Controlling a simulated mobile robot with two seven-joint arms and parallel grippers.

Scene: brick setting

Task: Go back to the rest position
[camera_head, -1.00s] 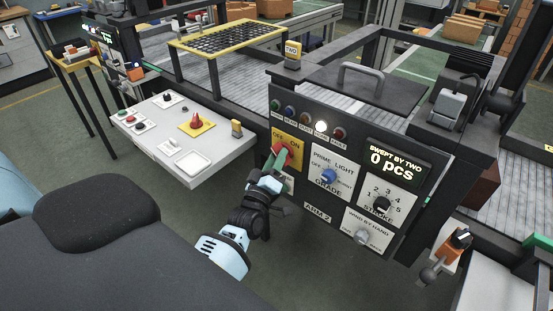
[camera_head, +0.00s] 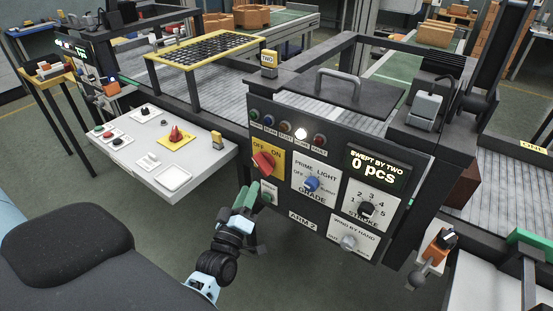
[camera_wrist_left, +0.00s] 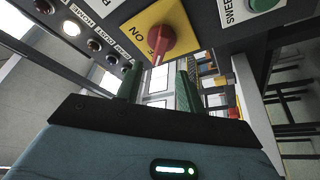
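My left gripper (camera_head: 244,198) is in front of the lower left of the control panel (camera_head: 292,207), apart from the red OFF/ON switch (camera_head: 263,161) on its yellow plate. In the left wrist view the two green fingers of my left gripper (camera_wrist_left: 157,85) stand apart with nothing between them, so it is open. The red switch (camera_wrist_left: 160,42) shows beyond the fingertips there, and its handle is tilted in the head view. My right gripper is in neither view.
The panel also carries a blue grade knob (camera_head: 312,183), a black stroke knob (camera_head: 367,208) and a grey hand-wind knob (camera_head: 348,242). A white side table (camera_head: 190,185) with small controls stands to the left. Floor is open below the panel.

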